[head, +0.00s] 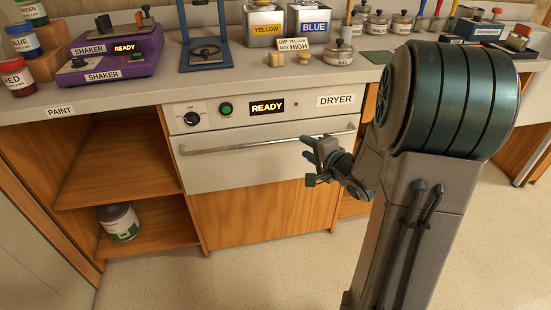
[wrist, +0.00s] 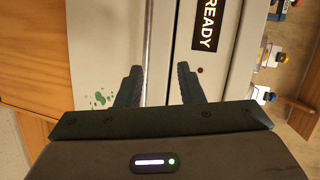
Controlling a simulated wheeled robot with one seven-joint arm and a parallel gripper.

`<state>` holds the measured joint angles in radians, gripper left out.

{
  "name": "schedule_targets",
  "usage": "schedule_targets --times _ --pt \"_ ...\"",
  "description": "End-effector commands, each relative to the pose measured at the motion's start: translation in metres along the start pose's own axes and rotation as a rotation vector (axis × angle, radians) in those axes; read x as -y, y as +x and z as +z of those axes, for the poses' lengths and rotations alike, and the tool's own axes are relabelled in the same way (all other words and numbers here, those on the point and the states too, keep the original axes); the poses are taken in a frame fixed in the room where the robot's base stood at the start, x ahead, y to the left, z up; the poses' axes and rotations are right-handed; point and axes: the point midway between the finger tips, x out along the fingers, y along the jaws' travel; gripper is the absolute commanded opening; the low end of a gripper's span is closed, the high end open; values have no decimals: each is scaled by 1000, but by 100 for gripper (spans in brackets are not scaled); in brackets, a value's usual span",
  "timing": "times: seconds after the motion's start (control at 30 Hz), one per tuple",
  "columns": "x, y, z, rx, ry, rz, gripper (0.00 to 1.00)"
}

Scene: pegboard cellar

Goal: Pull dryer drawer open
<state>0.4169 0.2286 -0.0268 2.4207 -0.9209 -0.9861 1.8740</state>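The dryer drawer (head: 240,170) is a pale front panel under the counter, and it looks closed. Its long horizontal metal handle (head: 240,146) runs across the top of the panel. My gripper (head: 309,160) is in front of the right part of the handle. In the wrist view my gripper (wrist: 158,84) is open, with its two fingers apart and pointing at the pale dryer front (wrist: 220,60).
Above the drawer are a dial (head: 191,118), a green button (head: 226,108), a READY display (head: 267,106) and a DRYER label (head: 336,100). Open wooden shelves with a paint can (head: 119,222) stand left. The floor in front (head: 250,275) is clear.

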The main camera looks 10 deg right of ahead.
Motion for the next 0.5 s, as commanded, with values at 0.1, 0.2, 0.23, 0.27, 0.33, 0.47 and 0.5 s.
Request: schedule_targets --times 0.1,0.2,0.23,0.27,0.33,0.47,0.5 --pt "-26 7 6 49 95 -45 34" --pt "-31 8 8 76 140 -66 34" --pt "-32 8 9 80 148 -69 34" --pt "-32 10 10 84 154 -72 34" --pt "-32 14 10 89 159 -76 34" --pt "-30 32 13 91 157 -77 34" --pt "-30 40 14 92 157 -76 34"
